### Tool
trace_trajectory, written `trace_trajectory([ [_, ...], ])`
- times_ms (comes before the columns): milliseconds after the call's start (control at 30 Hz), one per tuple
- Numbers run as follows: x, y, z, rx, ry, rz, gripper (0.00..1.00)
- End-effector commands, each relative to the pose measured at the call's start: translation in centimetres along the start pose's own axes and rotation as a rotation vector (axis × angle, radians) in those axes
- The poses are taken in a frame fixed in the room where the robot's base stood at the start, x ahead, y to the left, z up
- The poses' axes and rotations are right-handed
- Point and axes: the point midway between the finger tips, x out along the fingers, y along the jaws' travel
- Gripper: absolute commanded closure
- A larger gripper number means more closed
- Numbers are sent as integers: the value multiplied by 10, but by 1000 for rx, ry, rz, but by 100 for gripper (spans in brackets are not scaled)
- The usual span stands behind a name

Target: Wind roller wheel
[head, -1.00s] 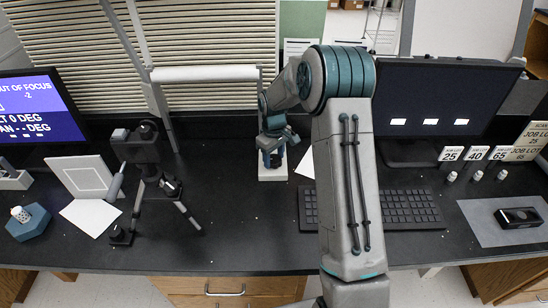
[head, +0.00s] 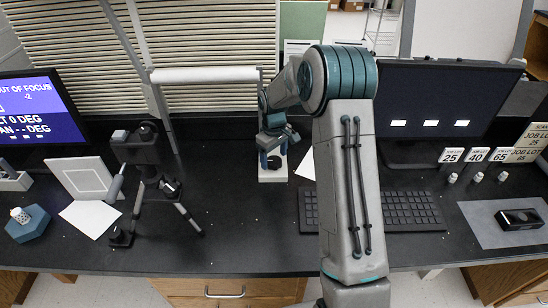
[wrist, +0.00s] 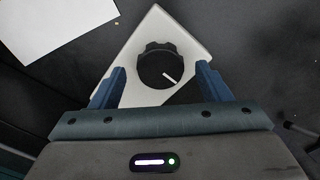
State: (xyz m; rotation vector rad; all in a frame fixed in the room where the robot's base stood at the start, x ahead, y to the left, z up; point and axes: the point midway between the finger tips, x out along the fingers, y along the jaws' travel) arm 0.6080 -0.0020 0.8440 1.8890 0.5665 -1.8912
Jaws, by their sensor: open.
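The roller wheel (wrist: 163,66) is a black ribbed knob with a white pointer line, on a white plate (wrist: 196,38). In the wrist view the pointer slants down and to the right. The wheel also shows in the head view as a small dark disc (head: 275,163) above a white base (head: 272,177). My gripper (wrist: 160,74) is open, its two blue fingers either side of the wheel with gaps. I cannot tell how high the fingertips are above it. A white roller (head: 205,74) spans the frame behind.
A camera on a tripod (head: 150,165) stands left of the wheel. A monitor (head: 40,108) reads "OUT OF FOCUS -2". A keyboard (head: 415,210) lies right, partly behind my arm. A white sheet (head: 90,217) lies at left. The black bench between tripod and keyboard is mostly clear.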

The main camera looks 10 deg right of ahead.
Motion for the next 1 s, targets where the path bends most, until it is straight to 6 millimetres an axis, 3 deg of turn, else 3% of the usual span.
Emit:
trace_trajectory([
  [500,-108,0,-1,0,4,2,30],
  [700,-126,0,0,0,3,1,30],
  [1000,-128,0,0,0,2,0,30],
])
